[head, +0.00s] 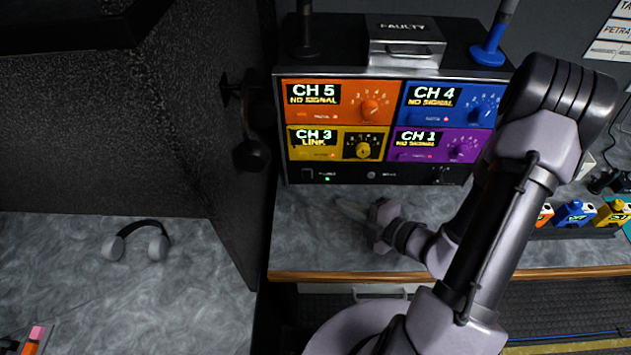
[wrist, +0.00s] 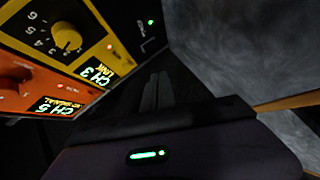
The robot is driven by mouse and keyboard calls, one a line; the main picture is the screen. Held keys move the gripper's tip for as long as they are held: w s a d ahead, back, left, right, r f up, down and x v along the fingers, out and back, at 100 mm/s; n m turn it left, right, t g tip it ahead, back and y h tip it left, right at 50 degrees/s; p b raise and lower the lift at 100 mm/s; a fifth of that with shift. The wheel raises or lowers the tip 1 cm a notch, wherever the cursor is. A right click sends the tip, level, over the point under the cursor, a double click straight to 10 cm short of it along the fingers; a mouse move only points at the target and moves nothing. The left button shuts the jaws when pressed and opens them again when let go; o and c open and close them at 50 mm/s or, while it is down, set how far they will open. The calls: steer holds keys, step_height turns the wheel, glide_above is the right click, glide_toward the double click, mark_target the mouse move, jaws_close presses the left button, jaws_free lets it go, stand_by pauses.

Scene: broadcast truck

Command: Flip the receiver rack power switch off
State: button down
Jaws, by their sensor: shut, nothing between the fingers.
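The receiver rack (head: 380,128) stands on the counter with four coloured units. Its black bottom panel (head: 410,176) carries a small dark square switch (head: 307,174) at the left, with a lit green light (head: 327,179) beside it. In the wrist view the panel shows turned, with the green light (wrist: 151,22) and the switch outline (wrist: 143,44) faint. Whether the switch is up or down is too small to tell. My gripper (head: 342,206) is shut and empty, just in front of and below the panel's left part. Its dark fingers (wrist: 158,92) point toward the panel; contact is not visible.
A metal box marked FAULTY (head: 405,30) and a blue-based microphone or antenna (head: 489,52) sit on top. Black headphones (head: 250,150) hang on the left wall. Coloured packs (head: 575,213) stand at right. Bare counter (head: 300,235) lies left of my gripper.

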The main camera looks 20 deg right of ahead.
steer(key=b, duration=0.9)
glide_toward(305, 181)
steer(key=a, duration=0.3)
steer(key=shift+w+a+f, duration=0.15)
steer(key=shift+a+f, duration=0.05)
steer(key=w, duration=0.1)
steer(key=w+f+b, duration=0.1)
steer(key=w, duration=0.1)
steer(key=shift+w+d+f+b, duration=0.25)
steer(key=shift+w+b, duration=0.05)
steer(key=shift+b, duration=0.1)
steer(key=shift+w+d+f, duration=0.1)
steer(key=shift+w, duration=0.3)
